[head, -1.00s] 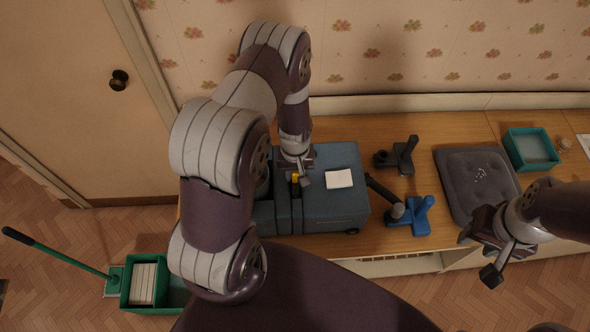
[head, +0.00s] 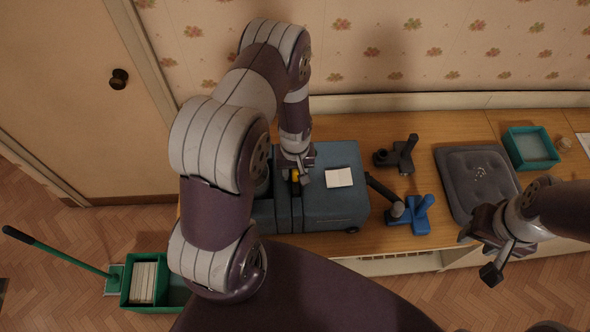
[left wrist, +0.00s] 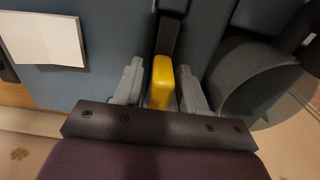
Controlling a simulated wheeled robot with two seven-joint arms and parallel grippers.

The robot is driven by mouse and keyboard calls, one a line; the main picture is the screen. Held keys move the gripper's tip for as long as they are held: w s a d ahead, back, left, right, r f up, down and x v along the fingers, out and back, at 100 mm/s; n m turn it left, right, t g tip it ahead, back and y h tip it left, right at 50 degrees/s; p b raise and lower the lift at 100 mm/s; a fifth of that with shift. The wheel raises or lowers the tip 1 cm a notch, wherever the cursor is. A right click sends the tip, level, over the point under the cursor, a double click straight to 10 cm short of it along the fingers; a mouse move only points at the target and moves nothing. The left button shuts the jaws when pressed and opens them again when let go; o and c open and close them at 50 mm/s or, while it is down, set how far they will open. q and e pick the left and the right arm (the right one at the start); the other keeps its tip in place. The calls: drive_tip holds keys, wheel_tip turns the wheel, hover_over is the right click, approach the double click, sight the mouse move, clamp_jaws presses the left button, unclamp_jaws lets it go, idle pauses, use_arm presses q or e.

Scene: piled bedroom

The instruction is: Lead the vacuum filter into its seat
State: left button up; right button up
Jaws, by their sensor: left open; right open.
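The vacuum (head: 335,207) is a blue-grey box with wheels lying on the wooden bench. A yellow piece (head: 295,177), which looks like the filter's grip, stands at a dark slot in the vacuum's top; it also shows in the left wrist view (left wrist: 161,82). The dark slot (left wrist: 168,35) runs on beyond it. How deep the filter sits is hidden. My left gripper (head: 299,180) is open, with one finger on each side of the yellow piece; narrow gaps seem to show beside it. My right gripper (head: 477,256) is open and empty, off to the right in front of the bench.
A white card (head: 338,178) lies on the vacuum. A dark tool (head: 398,157), a blue tool (head: 412,214), a grey cushion (head: 478,176) and a green tray (head: 531,148) are to the right. A grey round port (left wrist: 255,82) is beside the slot.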

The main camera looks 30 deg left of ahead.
use_arm(q)
drive_tip(key=shift+r, duration=0.2)
drive_tip(key=shift+r+p, duration=1.35)
drive_tip(key=shift+r, duration=0.2)
drive_tip(key=o, duration=0.6)
drive_tip(key=shift+c, duration=0.2)
drive_tip(key=c, duration=0.6)
drive_tip(key=shift+o, duration=0.2)
wheel_tip(320, 180, up, 9)
drive_tip(key=p, duration=0.7)
